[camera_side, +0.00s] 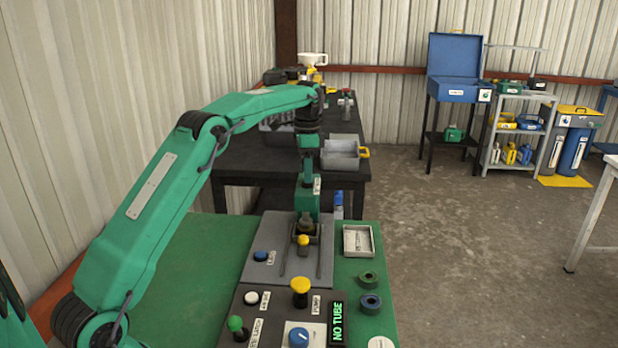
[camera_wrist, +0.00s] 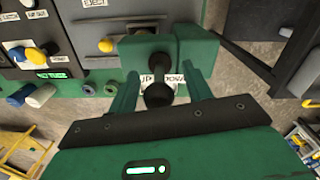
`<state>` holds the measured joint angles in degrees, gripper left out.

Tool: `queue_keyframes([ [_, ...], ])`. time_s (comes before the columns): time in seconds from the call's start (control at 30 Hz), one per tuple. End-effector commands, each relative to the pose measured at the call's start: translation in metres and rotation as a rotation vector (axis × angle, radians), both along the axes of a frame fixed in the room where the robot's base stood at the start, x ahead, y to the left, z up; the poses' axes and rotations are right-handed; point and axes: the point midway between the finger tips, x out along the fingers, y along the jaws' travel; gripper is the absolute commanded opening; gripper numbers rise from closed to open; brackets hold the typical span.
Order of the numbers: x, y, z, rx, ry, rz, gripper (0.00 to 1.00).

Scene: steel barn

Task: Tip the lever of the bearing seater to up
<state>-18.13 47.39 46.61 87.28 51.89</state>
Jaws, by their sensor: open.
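In the wrist view, the green block of the bearing seater (camera_wrist: 150,52) stands straight ahead of my gripper (camera_wrist: 163,75). A black lever with a round knob (camera_wrist: 158,95) shows in front of the block, with its knob end toward the camera. My two green fingers are apart, one on each side of the lever, with a visible gap to the knob. Labels on the block are partly covered by the lever. In the side view, my wrist hangs over the green bench, and my fingers cannot be told clearly from the green parts below. The lever's exact tilt is unclear.
In the side view, the grey plate (camera_side: 259,275) with a yellow knob (camera_side: 303,240) lies below. A small tray (camera_side: 358,240) and two rings sit to its right. A control panel with a "NO TUBE" display (camera_side: 338,322) is nearer. A dark table (camera_side: 245,160) stands behind.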

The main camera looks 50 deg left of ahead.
Motion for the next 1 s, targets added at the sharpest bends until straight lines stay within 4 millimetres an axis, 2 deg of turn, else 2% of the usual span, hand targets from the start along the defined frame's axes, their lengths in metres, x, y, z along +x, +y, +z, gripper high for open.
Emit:
queue_keyframes([
  [0.07,0.0000,0.0000,0.0001,0.000,0.000,0.000,0.49],
  [0.1,0.0000,0.0000,0.0001,0.000,0.000,0.000,0.45],
  [0.33,0.0001,0.0001,0.0001,0.000,0.000,0.000,0.00],
  [1.0,-0.0038,-0.0041,0.0005,0.030,-0.091,-0.002,0.00],
])
